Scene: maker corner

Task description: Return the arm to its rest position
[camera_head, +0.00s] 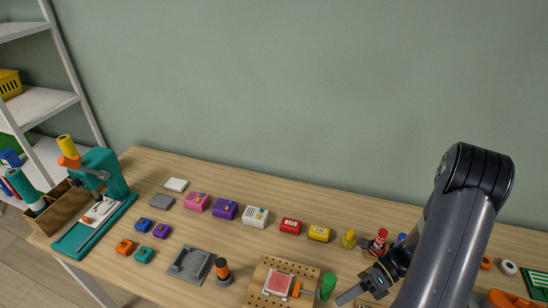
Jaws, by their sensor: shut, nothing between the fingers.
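My arm (455,230) rises from the lower right and bends down at a dark elbow joint. My gripper (346,298) is at the lower right of the view, over the table's front part. Its grey fingers point left and are shut with nothing between them. A green cylinder (328,286) stands close to the left of the fingertips; I cannot tell whether they touch. Part of the table behind the arm is hidden.
The wooden table (150,175) carries a teal press (105,180) at left and several small coloured boxes, among them a yellow one (319,233). A pegboard (255,286), grey tray (190,265) and orange-black tool (222,270) lie in front. A striped red cone (379,240) stands behind the gripper.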

